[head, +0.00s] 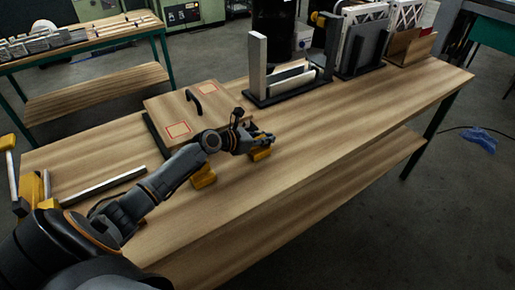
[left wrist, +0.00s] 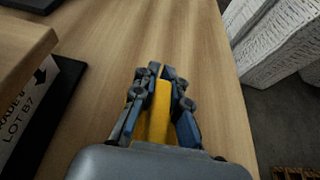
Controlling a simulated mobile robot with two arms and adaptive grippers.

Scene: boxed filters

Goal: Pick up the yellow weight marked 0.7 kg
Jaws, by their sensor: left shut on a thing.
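A yellow weight (head: 261,154) is at my left gripper (head: 262,140), near the middle of the wooden workbench. In the left wrist view the fingers of my left gripper (left wrist: 157,78) are shut on the yellow weight (left wrist: 159,112), one on each side. Its marking cannot be read. It looks low at the bench top; I cannot tell whether it touches it. Another yellow weight (head: 203,177) sits on the bench, partly behind my left arm. My right gripper is not in view.
A wooden board with a black handle (head: 190,106) and red-edged labels lies behind my left arm. A dark stand with upright panels (head: 258,66) and a filter rack (head: 361,50) stand farther back. A yellow clamp (head: 33,187) is at left. The bench's right part (head: 400,100) is clear.

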